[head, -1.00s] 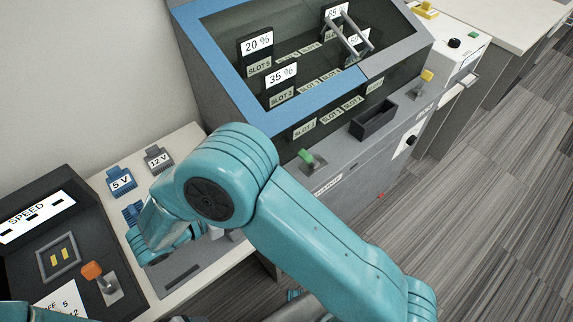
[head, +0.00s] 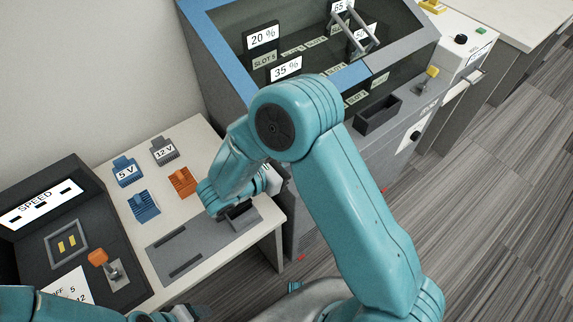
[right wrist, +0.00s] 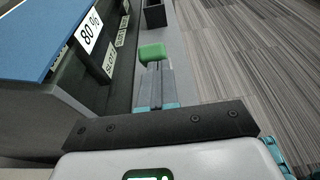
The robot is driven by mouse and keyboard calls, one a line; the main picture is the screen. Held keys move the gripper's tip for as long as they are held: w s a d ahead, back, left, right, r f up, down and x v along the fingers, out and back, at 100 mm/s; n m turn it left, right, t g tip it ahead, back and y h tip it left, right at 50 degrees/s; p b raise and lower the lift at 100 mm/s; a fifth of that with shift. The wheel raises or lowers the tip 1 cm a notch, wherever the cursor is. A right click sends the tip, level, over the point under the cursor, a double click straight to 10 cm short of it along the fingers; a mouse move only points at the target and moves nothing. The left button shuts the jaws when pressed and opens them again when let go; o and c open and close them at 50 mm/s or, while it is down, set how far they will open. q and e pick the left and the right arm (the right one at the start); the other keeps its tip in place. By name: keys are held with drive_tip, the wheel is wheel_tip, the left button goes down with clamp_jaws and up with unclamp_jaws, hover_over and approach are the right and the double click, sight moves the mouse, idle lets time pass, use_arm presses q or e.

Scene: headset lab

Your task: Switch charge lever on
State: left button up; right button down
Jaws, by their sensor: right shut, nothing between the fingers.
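The charge lever has a green knob (right wrist: 152,52), seen in the right wrist view on the grey front ledge of the slot cabinet. In the head view my right arm hides it. My right gripper (right wrist: 153,68) is shut and empty, its fingertips pointing at the green knob and overlapping its lower edge in the picture. I cannot tell whether they touch it. The lever's own position is hard to make out. In the head view the right fingers are hidden behind the arm.
The blue-framed slot cabinet (head: 215,60) has a dark tray (head: 378,116) and a yellow lever (head: 430,75). At left, a SPEED panel (head: 95,225) has an orange lever (head: 97,257). Blue, grey and orange blocks sit on the white table (head: 205,150). Floor is free at right.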

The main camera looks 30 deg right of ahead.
drive_tip(key=shift+r, duration=0.1)
idle(0.3)
drive_tip(key=shift+d+r+y+p, duration=0.25)
drive_tip(key=shift+y+p, duration=0.05)
drive_tip(key=shift+p, duration=0.15)
drive_tip(key=shift+d+r+p, duration=0.1)
drive_tip(key=shift+r+p, duration=0.1)
drive_tip(key=shift+p, duration=0.1)
drive_tip(key=shift+d+r+y+p, duration=0.4)
drive_tip(key=shift+r+y+p, duration=0.1)
drive_tip(key=shift+y+p, duration=0.3)
drive_tip(key=d+r+y+p, duration=0.2)
drive_tip(key=d+y+p, duration=0.6)
drive_tip(key=d+p, duration=0.1)
drive_tip(key=shift+w+g+y+p, duration=0.35)
drive_tip(key=shift+w+g+y, duration=0.05)
drive_tip(key=shift+w, duration=0.05)
